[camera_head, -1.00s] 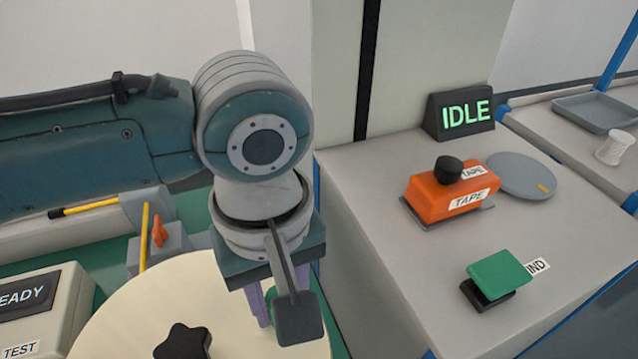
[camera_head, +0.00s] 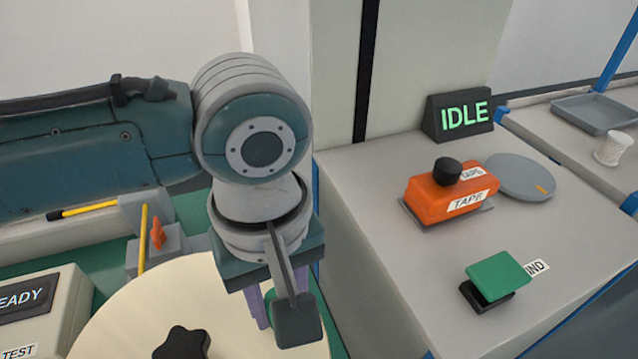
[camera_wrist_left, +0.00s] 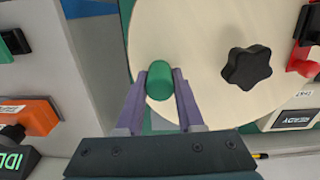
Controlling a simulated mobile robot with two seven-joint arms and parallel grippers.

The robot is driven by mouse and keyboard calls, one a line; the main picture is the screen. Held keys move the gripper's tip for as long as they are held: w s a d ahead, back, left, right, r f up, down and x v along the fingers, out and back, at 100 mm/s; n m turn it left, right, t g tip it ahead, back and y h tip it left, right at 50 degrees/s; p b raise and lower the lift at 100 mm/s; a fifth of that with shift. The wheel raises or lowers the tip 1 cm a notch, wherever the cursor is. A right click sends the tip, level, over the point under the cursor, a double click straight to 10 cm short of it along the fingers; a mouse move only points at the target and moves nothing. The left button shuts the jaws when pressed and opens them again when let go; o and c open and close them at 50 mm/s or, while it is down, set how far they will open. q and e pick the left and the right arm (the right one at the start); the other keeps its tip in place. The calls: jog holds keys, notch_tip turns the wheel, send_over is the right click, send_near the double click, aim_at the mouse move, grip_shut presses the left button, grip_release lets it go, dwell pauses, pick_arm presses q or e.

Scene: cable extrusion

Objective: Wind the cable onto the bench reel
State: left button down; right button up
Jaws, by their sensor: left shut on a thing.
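The reel shows as a cream round disc (camera_head: 135,310) with a black star knob (camera_head: 182,345) at its middle; it also shows in the left wrist view (camera_wrist_left: 205,60). A green rounded handle (camera_wrist_left: 159,80) stands at the disc's rim. My left gripper (camera_head: 270,308) is over the disc's right side. In the left wrist view its purple fingers (camera_wrist_left: 159,88) are shut on the green handle, one on each side. In the head view my wrist mostly hides the handle. No cable can be made out. My right gripper is not in view.
Right of the reel, a grey bench holds an orange tape unit (camera_head: 450,200), a green-topped pad (camera_head: 498,274), a grey disc (camera_head: 520,176) and a sign reading IDLE (camera_head: 459,117). A box labelled READY and TEST (camera_head: 50,300) stands left. A grey tray (camera_head: 592,113) and white spool (camera_head: 613,149) are farther right.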

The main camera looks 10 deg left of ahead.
aim_at(183, 283)
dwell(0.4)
